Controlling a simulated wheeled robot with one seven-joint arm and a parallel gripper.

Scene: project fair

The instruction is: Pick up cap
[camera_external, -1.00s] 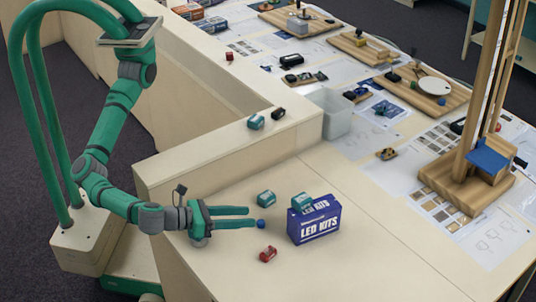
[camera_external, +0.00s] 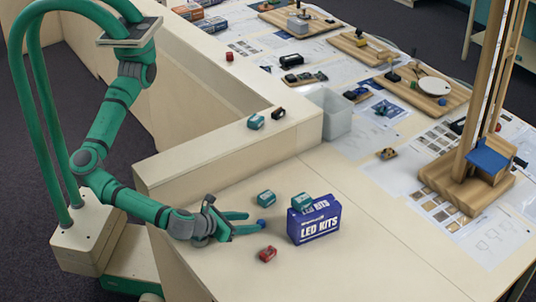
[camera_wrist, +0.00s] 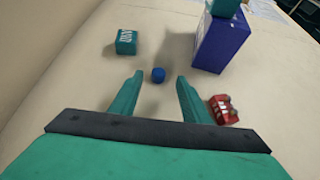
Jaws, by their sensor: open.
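The cap is a small blue round piece (camera_external: 261,223) on the pale wooden table. In the wrist view the cap (camera_wrist: 158,75) lies just beyond my fingertips, roughly midway between them. My gripper (camera_external: 247,223) is open and empty, low over the table and pointing at the cap. In the wrist view both green fingers of my gripper (camera_wrist: 159,76) are spread apart, with bare table between them. The far finger partly overlaps the space beside the cap in the external view, so I cannot tell exact contact there.
A blue LED KITS box (camera_external: 314,221) stands right of the cap with a teal box (camera_external: 302,203) on top. A teal box (camera_external: 266,198) lies behind the cap. A red toy-like block (camera_external: 268,254) lies in front. A raised ledge (camera_external: 225,150) runs behind.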

